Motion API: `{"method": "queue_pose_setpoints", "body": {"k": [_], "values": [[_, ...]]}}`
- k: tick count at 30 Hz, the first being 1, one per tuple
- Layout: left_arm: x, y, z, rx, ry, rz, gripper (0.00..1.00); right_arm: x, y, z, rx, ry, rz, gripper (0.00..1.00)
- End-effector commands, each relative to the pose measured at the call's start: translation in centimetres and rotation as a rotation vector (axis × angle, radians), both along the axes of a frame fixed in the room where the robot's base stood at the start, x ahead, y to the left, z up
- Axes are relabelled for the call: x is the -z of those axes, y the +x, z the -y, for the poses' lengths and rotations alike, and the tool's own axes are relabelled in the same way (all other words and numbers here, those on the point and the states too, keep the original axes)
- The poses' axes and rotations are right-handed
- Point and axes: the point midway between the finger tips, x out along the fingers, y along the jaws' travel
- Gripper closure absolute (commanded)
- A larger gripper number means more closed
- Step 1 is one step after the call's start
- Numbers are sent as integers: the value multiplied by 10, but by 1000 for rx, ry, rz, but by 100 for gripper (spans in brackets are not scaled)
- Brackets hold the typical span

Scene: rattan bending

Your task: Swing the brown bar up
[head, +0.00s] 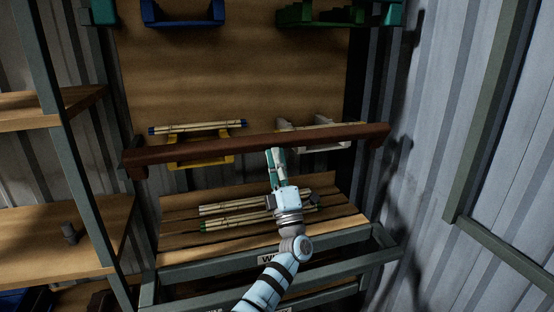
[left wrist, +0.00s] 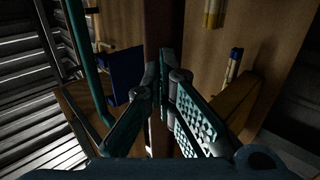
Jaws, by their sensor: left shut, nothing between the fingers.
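The brown bar (head: 210,149) runs nearly level across the rack in the head view, its ends on brown brackets at left and right. In the left wrist view the bar (left wrist: 165,25) runs up and down behind the fingers. My left gripper (head: 276,156) is shut and empty, its fingertips at the bar's lower edge near the middle. The fingers also show in the left wrist view (left wrist: 164,85), close together in front of the bar. I cannot tell whether they touch it. My right gripper is not in view.
Behind the bar are a yellow holder (head: 186,163) and a white holder (head: 320,136) with rattan sticks. More stick bundles (head: 230,208) lie on the sloped shelf below. Wooden side shelves (head: 60,240) stand at left; a corrugated wall (head: 460,110) is at right.

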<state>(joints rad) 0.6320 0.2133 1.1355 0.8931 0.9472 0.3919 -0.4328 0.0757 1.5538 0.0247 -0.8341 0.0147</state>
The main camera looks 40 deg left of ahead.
Motion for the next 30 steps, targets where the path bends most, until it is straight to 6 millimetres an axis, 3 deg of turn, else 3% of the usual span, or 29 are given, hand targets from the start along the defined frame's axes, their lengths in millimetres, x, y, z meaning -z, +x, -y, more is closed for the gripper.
{"method": "queue_pose_setpoints", "body": {"k": [11, 30], "values": [[-16, 4, -6, 0, 1, 1, 100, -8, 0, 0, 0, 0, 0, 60], [-25, 9, -12, 0, 1, 1, 100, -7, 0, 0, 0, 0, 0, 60]]}}
